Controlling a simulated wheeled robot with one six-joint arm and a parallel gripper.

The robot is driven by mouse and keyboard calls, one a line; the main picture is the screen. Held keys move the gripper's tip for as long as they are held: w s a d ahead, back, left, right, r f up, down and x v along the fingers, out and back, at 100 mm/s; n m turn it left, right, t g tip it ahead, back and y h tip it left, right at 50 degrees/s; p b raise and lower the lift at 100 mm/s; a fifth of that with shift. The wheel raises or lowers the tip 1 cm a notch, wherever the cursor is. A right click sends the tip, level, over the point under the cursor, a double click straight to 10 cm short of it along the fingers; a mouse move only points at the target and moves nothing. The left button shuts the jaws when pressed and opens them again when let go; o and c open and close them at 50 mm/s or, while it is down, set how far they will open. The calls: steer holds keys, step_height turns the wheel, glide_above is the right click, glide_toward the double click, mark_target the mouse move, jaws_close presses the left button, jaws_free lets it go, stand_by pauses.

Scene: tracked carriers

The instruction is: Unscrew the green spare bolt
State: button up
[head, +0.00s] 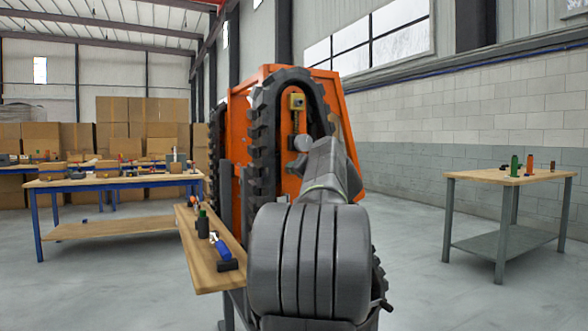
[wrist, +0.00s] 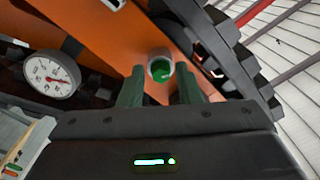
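A round green bolt head (wrist: 160,68) in a pale ring sits on the orange panel (wrist: 115,38) in the wrist view. My gripper (wrist: 160,72) has its two dark green fingers apart, one on either side of the bolt in the picture. A gap shows between each finger and the bolt, and nothing is held. I cannot tell how far the tips are from the panel. In the head view my arm reaches to the orange tracked carrier (head: 240,105), and it hides the gripper and the bolt.
A dial gauge (wrist: 52,75) is left of the fingers; black track (wrist: 215,50) is close on the right. A wooden shelf (head: 205,265) with small tools stands beside the carrier. A table (head: 490,176) is at right, a workbench (head: 95,182) at left.

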steer(key=m+p, duration=2.3)
steer(key=m, duration=0.5)
steer(key=shift+s, duration=0.1)
